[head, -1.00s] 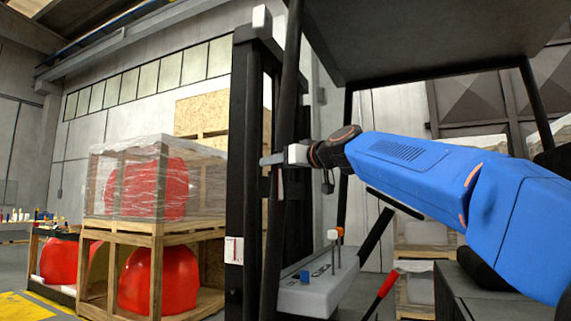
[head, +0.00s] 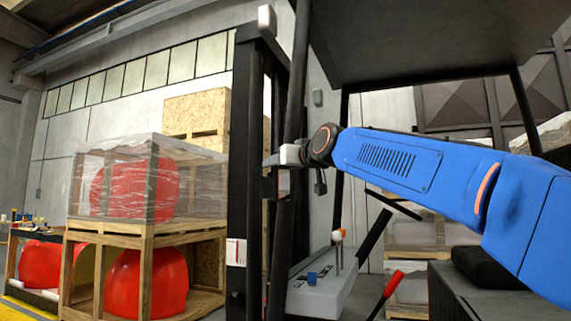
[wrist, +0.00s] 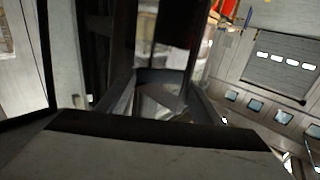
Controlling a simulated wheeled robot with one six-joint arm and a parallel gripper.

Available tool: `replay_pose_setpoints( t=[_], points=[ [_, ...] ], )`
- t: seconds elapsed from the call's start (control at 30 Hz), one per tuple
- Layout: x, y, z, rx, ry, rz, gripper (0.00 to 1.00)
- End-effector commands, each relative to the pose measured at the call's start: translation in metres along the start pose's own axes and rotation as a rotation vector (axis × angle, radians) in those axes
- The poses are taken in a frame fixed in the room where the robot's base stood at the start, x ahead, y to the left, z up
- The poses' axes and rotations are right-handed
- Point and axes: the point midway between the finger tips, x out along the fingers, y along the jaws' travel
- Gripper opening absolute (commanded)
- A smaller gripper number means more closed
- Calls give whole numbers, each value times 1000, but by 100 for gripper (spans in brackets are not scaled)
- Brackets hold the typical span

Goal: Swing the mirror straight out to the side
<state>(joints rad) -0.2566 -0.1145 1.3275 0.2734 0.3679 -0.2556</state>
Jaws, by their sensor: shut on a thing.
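My gripper (head: 273,160) is at the front pillar (head: 288,210) of the forklift cab, reaching in from the right at about mid height. In the wrist view my gripper (wrist: 163,92) has its two fingers on either side of a dark-edged piece, which looks like the mirror (wrist: 162,74), and is shut on it. The mirror is hard to make out in the head view, hidden by the dark pillar and mast; its full outline and angle cannot be told.
The black mast (head: 243,170) stands just left of the pillar. A lever console (head: 322,292) and a red-handled lever (head: 393,284) are below my arm; the cab roof (head: 420,40) is above. Wooden crates (head: 150,232) with red nosecones (head: 165,285) stand at the left.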

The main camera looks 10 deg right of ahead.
Motion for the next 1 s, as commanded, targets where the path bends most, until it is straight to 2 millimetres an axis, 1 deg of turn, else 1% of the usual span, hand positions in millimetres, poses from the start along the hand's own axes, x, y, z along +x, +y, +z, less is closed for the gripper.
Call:
replay_pose_setpoints(
  t=[0.03, 0.5, 0.53, 0.57, 0.6, 0.8, 0.9, 0.97, 1.0],
  points=[
    [8, -2, 4, 3, -2, -2, 19],
    [8, -1, 4, 2, -1, 4, 19],
    [8, -1, 4, 2, -1, 4, 55],
    [8, -1, 4, 1, -1, 4, 48],
    [8, -1, 4, 1, -2, 4, 46],
    [7, 0, 6, 1, -5, 5, 46],
    [3, 0, 6, 1, -7, 5, 46],
    [-2, 0, 7, 1, -9, 6, 44],
    [-7, 0, 7, 2, -9, 6, 41]
  ],
)
